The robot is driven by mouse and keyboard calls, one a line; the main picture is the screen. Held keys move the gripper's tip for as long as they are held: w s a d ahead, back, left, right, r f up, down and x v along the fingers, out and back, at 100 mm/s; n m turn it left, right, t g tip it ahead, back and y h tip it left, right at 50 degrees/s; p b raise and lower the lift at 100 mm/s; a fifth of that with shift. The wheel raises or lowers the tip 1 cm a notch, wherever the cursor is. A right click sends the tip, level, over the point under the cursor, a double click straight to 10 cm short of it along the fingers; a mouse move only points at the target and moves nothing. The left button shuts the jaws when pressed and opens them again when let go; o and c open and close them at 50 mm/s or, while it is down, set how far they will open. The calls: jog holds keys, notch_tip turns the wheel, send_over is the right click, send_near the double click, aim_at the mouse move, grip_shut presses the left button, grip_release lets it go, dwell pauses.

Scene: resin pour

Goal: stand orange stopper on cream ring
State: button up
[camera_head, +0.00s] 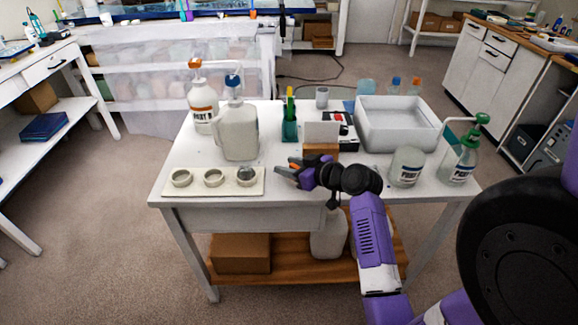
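A cream board (200,190) lies at the front left of the white table. It carries three cream rings in a row: left (181,178), middle (214,178) and right (247,181). The left and middle rings look empty; a small grey rounded thing (247,171) sits on the right one. My gripper (281,170) is just right of the board, pointing left, its fingers apart. Small orange patches show on or between the fingers; I cannot tell if they are a stopper. An orange top (417,80) shows on a small clear bottle behind the tray.
A white jug (238,133) and a white bottle with an orange pump (203,105) stand behind the board. A grey tray (398,140), a jar (406,168) and a green-pump bottle (460,163) are at the right. A brown block (321,150) lies behind my gripper.

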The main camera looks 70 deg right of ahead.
jog(key=v, duration=0.7)
jog(key=shift+s+a+r, duration=0.1)
jog(key=shift+s+r, duration=0.05)
jog(key=shift+s, duration=0.1)
notch_tip(320, 180, up, 5)
jog(key=p, duration=0.4)
dwell(0.3)
